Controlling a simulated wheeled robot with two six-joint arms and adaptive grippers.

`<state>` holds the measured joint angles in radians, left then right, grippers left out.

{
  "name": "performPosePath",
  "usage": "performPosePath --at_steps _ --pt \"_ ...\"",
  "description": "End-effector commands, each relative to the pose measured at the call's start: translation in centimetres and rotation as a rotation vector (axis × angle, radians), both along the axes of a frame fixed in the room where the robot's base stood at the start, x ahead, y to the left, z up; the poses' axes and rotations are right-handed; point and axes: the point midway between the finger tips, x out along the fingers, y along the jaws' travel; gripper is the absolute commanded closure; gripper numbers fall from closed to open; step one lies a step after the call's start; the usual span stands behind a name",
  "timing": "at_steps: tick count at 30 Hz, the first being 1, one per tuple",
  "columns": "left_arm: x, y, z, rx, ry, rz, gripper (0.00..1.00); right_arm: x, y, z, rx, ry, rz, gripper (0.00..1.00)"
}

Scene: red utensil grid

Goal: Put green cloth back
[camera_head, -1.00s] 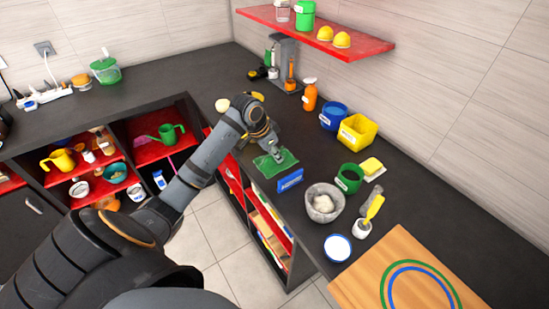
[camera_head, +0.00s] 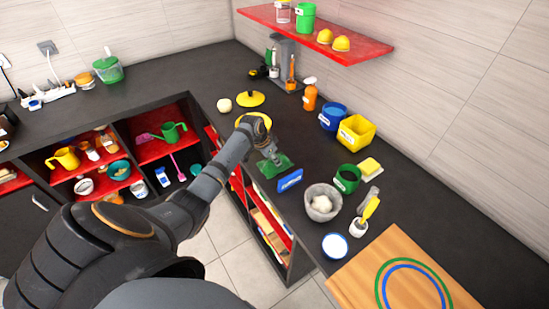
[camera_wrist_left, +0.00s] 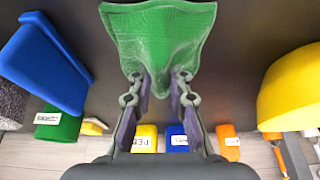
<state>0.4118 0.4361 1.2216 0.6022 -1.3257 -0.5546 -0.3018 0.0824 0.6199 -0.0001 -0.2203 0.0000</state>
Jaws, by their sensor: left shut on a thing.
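How far the cloth is off the counter is hard to tell. My right gripper is in neither view.
A grey bowl (camera_head: 322,214), green cup (camera_head: 348,174) and yellow bin (camera_head: 357,131) stand to the right. Open red shelves (camera_head: 267,235) are below.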

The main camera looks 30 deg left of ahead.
Motion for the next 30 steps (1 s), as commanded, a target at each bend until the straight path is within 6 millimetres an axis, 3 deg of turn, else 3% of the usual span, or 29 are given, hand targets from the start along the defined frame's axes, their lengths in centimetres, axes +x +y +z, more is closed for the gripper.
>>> performPosePath --at_steps 5,6,10,22,30 --pt "0.0 0.0 -0.4 0.0 0.0 0.0 1.0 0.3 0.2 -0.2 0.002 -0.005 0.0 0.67" --pt "0.0 0.0 -0.3 0.0 0.0 0.0 0.78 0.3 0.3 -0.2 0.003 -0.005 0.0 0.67" --pt "0.0 0.0 -0.3 0.0 0.0 0.0 0.6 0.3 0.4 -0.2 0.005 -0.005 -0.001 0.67" --pt "-0.2 0.2 0.6 0.001 -0.002 0.001 0.59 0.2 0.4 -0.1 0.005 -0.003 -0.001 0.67" --pt "-2.4 1.2 6.3 0.006 -0.003 0.0 0.59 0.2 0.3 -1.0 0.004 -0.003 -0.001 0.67"
